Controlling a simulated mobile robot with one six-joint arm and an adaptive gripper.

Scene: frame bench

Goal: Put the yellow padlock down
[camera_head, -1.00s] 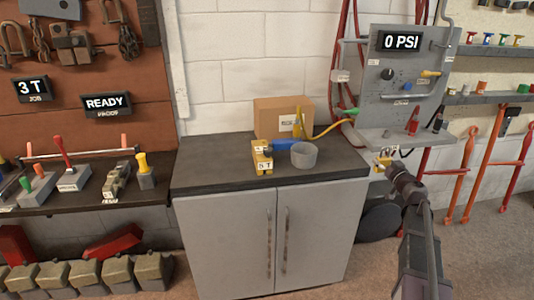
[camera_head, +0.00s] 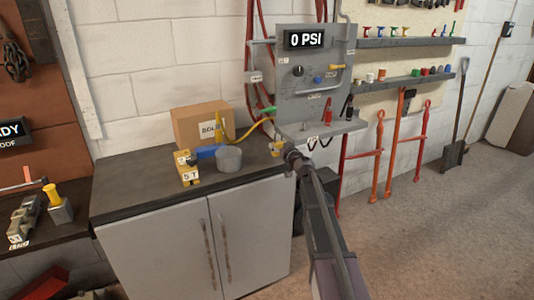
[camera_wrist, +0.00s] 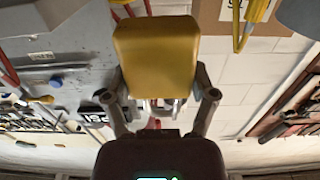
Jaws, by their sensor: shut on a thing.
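The yellow padlock (camera_head: 275,148) shows small in the head view, by the right end of the cabinet top. In the wrist view its yellow body (camera_wrist: 156,57) fills the upper middle, with the shackle end towards my palm. My gripper (camera_wrist: 160,100) is shut on it, one finger at each side. In the head view my gripper (camera_head: 283,150) reaches in from the lower right. I cannot tell how high the padlock is above the top.
The dark cabinet top (camera_head: 130,190) carries a cardboard box (camera_head: 190,124), a yellow 5 T block (camera_head: 187,170), a blue item (camera_head: 208,152) and a grey cup (camera_head: 229,160). The grey 0 PSI panel (camera_head: 310,90) stands close behind my gripper. The top's left and front are bare.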

